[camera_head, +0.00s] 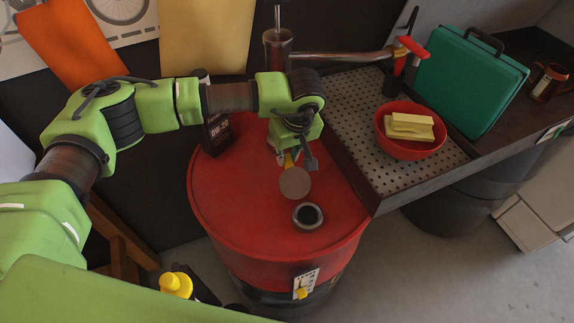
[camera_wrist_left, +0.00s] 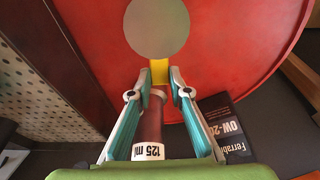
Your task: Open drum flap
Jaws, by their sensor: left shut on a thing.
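The red drum (camera_head: 235,200) stands in the middle of the head view. Its round opening (camera_head: 308,215) has a grey rim and a dark inside, and it is uncovered. The round flap (camera_head: 295,183) is a brownish-grey disc just behind the opening, with a yellow tab (camera_head: 288,159) on its far side. The disc (camera_wrist_left: 157,27) and tab (camera_wrist_left: 159,72) also show in the left wrist view. My left gripper (camera_head: 287,152) is shut on the yellow tab, with its fingertips (camera_wrist_left: 159,83) on either side of it. My right gripper is not in view.
A dark oil box (camera_head: 216,134) stands at the drum's back left. A pump (camera_head: 278,50) with a metal pipe rises behind my gripper. At right, a perforated tray (camera_head: 360,125) carries a red bowl (camera_head: 383,143) with yellow sponges, near a green case (camera_head: 468,82).

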